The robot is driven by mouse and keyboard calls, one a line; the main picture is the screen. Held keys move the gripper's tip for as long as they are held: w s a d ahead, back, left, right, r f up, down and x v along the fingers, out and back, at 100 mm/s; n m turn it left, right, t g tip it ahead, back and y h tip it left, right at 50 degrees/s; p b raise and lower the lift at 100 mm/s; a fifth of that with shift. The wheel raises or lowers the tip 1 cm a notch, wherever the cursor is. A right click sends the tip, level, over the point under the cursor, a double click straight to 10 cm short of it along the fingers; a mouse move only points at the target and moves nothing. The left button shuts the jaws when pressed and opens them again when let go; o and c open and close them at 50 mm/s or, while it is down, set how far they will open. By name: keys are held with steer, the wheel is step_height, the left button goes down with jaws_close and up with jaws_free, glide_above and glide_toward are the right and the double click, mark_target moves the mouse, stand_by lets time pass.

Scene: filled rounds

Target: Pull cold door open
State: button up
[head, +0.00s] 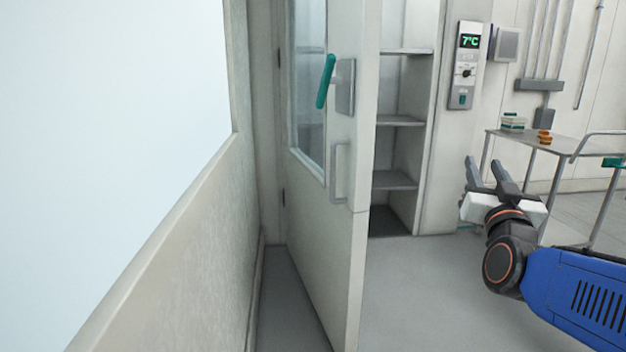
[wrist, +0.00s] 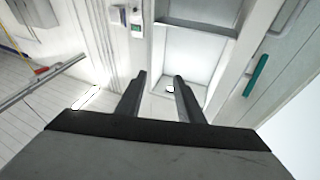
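The cold door (head: 335,245) stands swung wide open at the centre of the head view, with a window in its upper part. It carries a teal lever (head: 325,81) on a grey plate and a grey pull handle (head: 339,172) below. The lever also shows at the right of the wrist view (wrist: 256,75). Behind the door, the cold room's shelves (head: 397,120) are visible. My gripper (head: 471,172) is right of the door, apart from it and touching nothing. In the wrist view its two fingers (wrist: 160,80) are spread with nothing between them.
A control panel (head: 466,65) reading 7°C is on the wall right of the opening. A metal cart (head: 555,143) with small boxes and orange items stands at the right. A wall with a large pale pane (head: 110,120) runs close along the left. Floor (head: 400,290) before the opening is clear.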

steer(key=s+a+f+n+g+y, duration=0.2)
steer(key=s+a+f+g+y, duration=0.15)
steer(key=f, duration=0.55)
steer(key=s+a+f+n+g+y, duration=0.1)
steer(key=s+a+f+g+y, duration=0.15)
steer(key=f+g, duration=0.45)
steer(key=s+f+g, duration=0.5)
steer(key=s+f, duration=0.7)
steer(key=s, duration=0.4)
steer(key=shift+s+a+n+h, duration=0.2)
steer(key=shift+n+h, duration=0.1)
steer(key=shift+h, duration=0.1)
steer(key=shift+g, duration=0.25)
